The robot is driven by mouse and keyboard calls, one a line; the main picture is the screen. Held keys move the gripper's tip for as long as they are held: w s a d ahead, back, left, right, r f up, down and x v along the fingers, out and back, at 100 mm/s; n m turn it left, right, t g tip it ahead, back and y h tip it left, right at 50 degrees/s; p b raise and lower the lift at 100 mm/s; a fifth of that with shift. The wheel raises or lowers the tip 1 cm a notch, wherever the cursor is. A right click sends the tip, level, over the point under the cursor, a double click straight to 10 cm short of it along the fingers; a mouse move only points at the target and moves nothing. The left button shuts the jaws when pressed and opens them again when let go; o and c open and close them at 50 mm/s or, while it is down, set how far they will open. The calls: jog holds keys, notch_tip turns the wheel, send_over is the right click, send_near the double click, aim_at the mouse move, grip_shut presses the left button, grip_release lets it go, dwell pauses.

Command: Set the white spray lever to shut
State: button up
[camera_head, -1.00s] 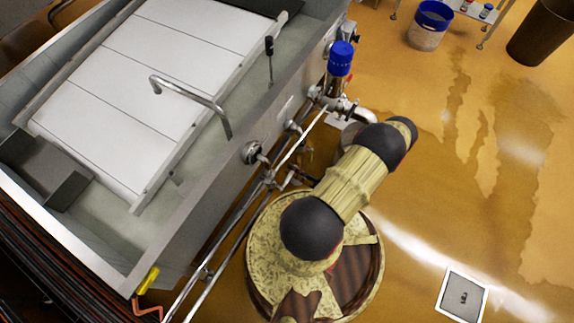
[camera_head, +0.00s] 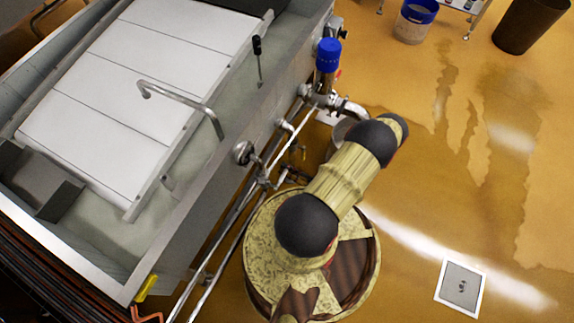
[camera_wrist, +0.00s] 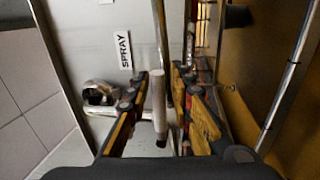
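In the wrist view a pale, rod-shaped lever (camera_wrist: 159,98) stands near the SPRAY label (camera_wrist: 124,50) on a grey metal panel. It has a dark end toward the camera. My gripper (camera_wrist: 160,76) is open, with one finger to the left of the lever and one to the right. Gaps show on both sides, so the fingers look apart from it. A shiny metal pipe fitting (camera_wrist: 100,94) lies left of the left finger. In the head view my arm hides the gripper, and I cannot make out the lever clearly.
A metal vat (camera_head: 265,105) with white blocks fills the left side. Pipes and a blue-capped valve (camera_head: 328,55) run along its near wall. Vertical pipes (camera_wrist: 187,35) stand close behind the fingers. The wet floor (camera_head: 440,190) is open to the right.

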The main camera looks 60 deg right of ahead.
jog(key=shift+o, duration=0.7)
jog(key=s+f, duration=0.2)
jog(key=s, duration=0.9)
jog(key=shift+s+d+f, duration=0.15)
jog(key=shift+s, duration=0.25)
